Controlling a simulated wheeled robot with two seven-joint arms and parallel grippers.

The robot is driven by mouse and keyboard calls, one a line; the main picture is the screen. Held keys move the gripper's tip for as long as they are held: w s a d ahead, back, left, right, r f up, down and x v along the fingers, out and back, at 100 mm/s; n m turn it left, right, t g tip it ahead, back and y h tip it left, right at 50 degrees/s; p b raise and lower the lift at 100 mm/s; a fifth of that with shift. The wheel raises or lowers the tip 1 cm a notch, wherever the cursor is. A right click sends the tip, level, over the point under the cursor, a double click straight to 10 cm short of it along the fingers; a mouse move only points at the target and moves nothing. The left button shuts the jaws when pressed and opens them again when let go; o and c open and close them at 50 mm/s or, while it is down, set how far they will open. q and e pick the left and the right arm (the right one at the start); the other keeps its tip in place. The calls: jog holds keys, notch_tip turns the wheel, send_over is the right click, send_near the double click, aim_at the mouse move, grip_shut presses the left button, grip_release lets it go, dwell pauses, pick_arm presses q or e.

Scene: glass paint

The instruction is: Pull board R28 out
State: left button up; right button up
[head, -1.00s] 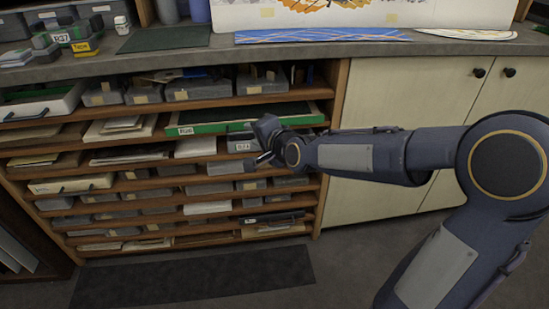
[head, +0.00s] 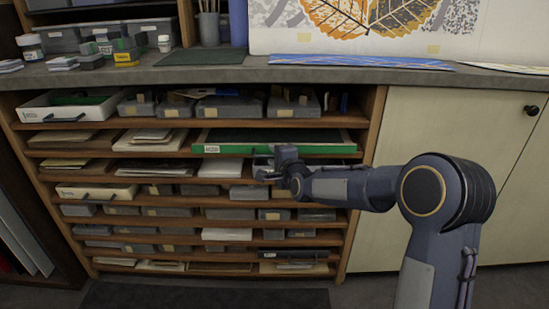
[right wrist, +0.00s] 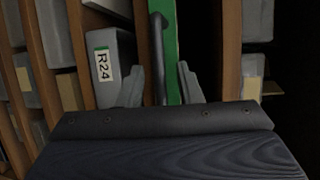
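Board R28 (head: 230,149) is a dark flat board with a green front edge, lying in an upper shelf slot. A small white label sits at its left end, too small to read for sure. My right gripper (head: 264,165) is in front of the shelves, just below the green edge. In the right wrist view, the green edge (right wrist: 176,45) and a dark bar handle on it (right wrist: 157,55) run between the two fingers (right wrist: 160,85), which stand apart. I cannot tell whether they touch the handle. My left gripper is out of view.
A grey box labelled R24 (right wrist: 105,65) stands close beside one finger in the right wrist view. Wooden shelves (head: 375,130) hold several boxes and papers. A grey counter (head: 300,75) overhangs above. A pale cabinet door (head: 430,120) is at the right.

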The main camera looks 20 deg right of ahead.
grip_shut()
dwell(0.4)
